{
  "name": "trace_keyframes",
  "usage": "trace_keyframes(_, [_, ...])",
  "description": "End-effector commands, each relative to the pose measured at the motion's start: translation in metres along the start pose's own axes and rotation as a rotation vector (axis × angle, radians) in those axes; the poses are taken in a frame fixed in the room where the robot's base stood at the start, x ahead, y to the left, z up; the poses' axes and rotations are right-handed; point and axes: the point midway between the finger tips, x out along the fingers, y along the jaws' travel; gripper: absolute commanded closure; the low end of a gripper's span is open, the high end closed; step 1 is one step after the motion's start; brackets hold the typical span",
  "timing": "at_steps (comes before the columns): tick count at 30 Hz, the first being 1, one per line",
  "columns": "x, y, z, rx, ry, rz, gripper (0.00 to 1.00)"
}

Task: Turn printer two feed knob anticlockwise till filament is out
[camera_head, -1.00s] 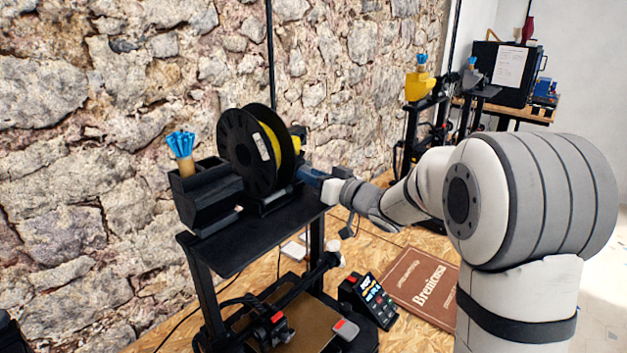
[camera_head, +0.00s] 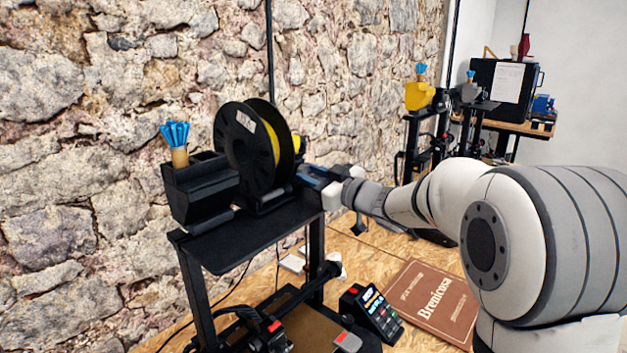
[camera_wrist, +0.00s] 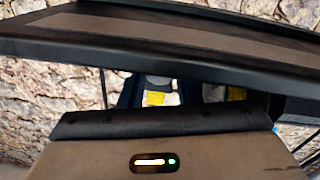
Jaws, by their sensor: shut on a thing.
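The near printer (camera_head: 195,290) has a black top shelf (camera_head: 255,232) bearing a black spool (camera_head: 240,150) of yellow filament (camera_head: 296,145). My gripper (camera_head: 308,174) reaches in from the right at the shelf's right end, beside the spool. Its blue fingers are shut on a small part there, which I take to be the feed knob; it is mostly hidden in the head view. In the wrist view the fingers (camera_wrist: 160,92) show beyond a dark edge, with a pale grey piece and yellow between them. The filament's end is not visible.
A black holder (camera_head: 200,190) with a blue-topped brush stands left of the spool. A control box (camera_head: 370,312) and a brown Brenicosa book (camera_head: 430,303) lie on the wooden bench. More printers stand farther back along the stone wall. A dark bar crosses the wrist view (camera_wrist: 170,45).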

Motion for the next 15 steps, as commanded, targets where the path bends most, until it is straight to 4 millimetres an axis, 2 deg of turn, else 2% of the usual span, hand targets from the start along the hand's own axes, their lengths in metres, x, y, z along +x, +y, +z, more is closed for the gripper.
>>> trace_keyframes(9, [-0.0001,-0.0005,0.0011,0.000,-0.002,-0.001,0.93])
trace_keyframes(10, [-0.0001,-0.0005,0.0011,0.000,-0.002,-0.001,0.68])
trace_keyframes(15, [0.0000,-0.0004,0.0008,0.001,-0.002,-0.001,0.54])
